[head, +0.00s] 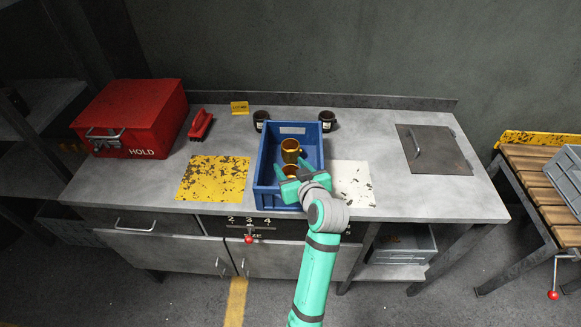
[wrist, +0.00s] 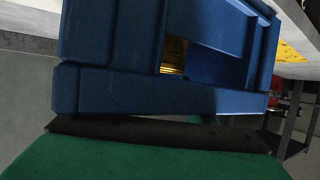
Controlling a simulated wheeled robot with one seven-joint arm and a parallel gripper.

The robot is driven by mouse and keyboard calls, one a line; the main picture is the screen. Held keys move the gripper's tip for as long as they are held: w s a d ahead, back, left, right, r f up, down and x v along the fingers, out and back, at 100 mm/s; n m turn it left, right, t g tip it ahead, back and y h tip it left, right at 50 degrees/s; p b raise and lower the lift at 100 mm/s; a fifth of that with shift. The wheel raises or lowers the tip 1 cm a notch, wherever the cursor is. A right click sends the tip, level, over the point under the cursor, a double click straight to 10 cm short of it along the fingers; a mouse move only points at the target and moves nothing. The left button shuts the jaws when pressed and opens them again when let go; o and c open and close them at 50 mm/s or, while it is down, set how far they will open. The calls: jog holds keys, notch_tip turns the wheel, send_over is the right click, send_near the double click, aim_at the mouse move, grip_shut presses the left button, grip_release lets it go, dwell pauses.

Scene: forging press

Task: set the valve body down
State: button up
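Two brass valve bodies show in the blue crate in the head view. One valve body (head: 290,150) stands near the crate's middle. The other (head: 289,171) is nearer the front, just beyond my gripper (head: 292,184) and partly hidden by it. My gripper is at the crate's front end, low over its front wall. The wrist view shows one green finger with a dark pad (wrist: 160,135) close to the blue wall, and a bit of brass (wrist: 174,55) beyond it. The second finger is not clear there. I cannot tell whether the gripper holds the nearer valve body.
The blue crate (head: 262,172) stands on the grey bench (head: 370,137). A yellow worn patch (head: 213,179) lies left, a white speckled patch (head: 353,184) right. Two dark cups (head: 261,121) (head: 327,121) stand behind. A red HOLD box (head: 130,118) is far left, a dark lidded plate (head: 433,150) right.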

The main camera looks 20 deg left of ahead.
jog(key=shift+s+f, duration=0.15)
jog(key=shift+f, duration=0.6)
jog(key=shift+a+r, duration=0.1)
jog(key=shift+r, duration=0.2)
jog(key=r+v, duration=0.1)
jog(key=v, duration=1.1)
jog(key=shift+r, duration=0.25)
